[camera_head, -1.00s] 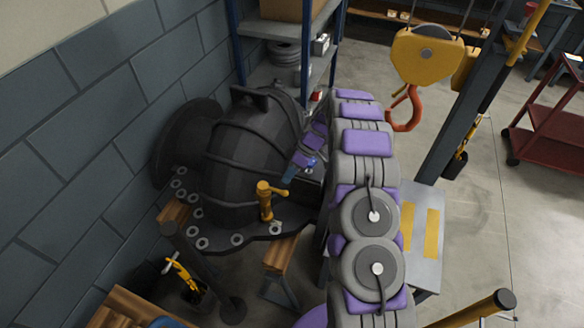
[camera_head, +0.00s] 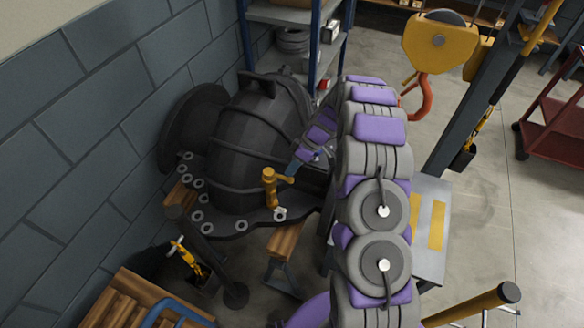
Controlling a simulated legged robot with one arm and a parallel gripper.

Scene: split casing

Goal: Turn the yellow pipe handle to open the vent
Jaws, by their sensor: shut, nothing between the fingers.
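The yellow pipe handle (camera_head: 270,188) stands upright on the flange of the dark casing (camera_head: 240,150), with a short arm at its top pointing right. My gripper (camera_head: 293,168) is just behind and to the right of the handle's top, pointing down and left. Its narrow blue-grey tip shows as one piece, shut and empty. The tip looks very close to the handle's short arm; I cannot tell whether they touch. My bulky grey and purple arm hides the casing's right side and part of my gripper. No vent opening can be made out.
A yellow crane block with an orange hook (camera_head: 425,95) hangs right of my arm. A blue-framed shelf (camera_head: 290,40) stands behind the casing, and a block wall (camera_head: 90,130) runs along the left. A wooden crate (camera_head: 110,305) is at lower left.

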